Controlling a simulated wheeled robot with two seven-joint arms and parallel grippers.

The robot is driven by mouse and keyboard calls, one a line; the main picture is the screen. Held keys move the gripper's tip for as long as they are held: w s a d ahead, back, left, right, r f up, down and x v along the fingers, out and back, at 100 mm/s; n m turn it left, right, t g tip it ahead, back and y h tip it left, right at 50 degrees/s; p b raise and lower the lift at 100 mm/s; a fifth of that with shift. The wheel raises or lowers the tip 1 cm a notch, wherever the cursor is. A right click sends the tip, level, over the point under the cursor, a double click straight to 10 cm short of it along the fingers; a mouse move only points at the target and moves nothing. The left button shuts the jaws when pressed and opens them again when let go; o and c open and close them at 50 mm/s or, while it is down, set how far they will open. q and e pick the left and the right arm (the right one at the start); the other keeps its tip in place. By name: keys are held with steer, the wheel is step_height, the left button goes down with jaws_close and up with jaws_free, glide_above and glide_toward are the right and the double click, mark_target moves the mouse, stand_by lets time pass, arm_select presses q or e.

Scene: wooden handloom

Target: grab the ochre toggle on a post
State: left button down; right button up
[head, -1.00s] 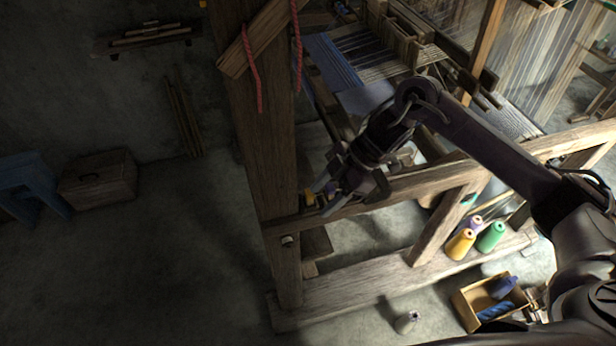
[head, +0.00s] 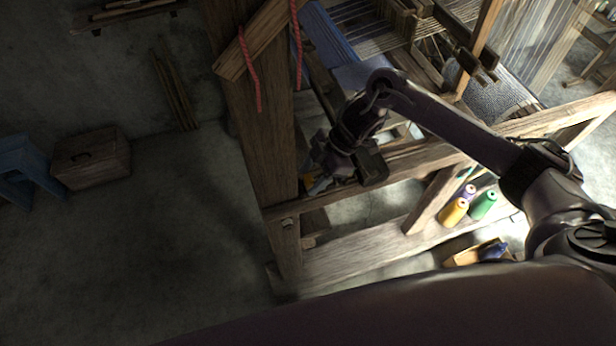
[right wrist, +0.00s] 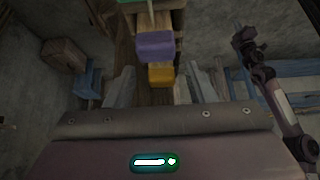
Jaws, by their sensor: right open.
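The ochre toggle (right wrist: 160,75) is a small yellow block on the wooden post (head: 262,140). In the right wrist view it lies between the two fingers of my right gripper (right wrist: 160,88), with a gap on each side. The gripper is open, and I see no contact. In the head view, my right gripper (head: 318,180) is beside the post near the crossbeam, and its own body mostly hides the toggle. A purple toggle (right wrist: 155,46) sits just beyond the ochre one, with a green piece farther on. My left gripper cannot be made out.
The crossbeam (head: 440,160) runs right from the post, under my right forearm. Red cords (head: 249,70) hang on the post. A box (head: 92,160) and blue stool (head: 22,172) are left; floor between is clear.

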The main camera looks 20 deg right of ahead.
steer(key=shift+a+f, duration=0.1)
steer(key=shift+f, duration=0.05)
steer(key=shift+s, duration=0.1)
steer(key=shift+c, duration=1)
steer(key=c, duration=0.8)
steer(key=shift+c, duration=0.2)
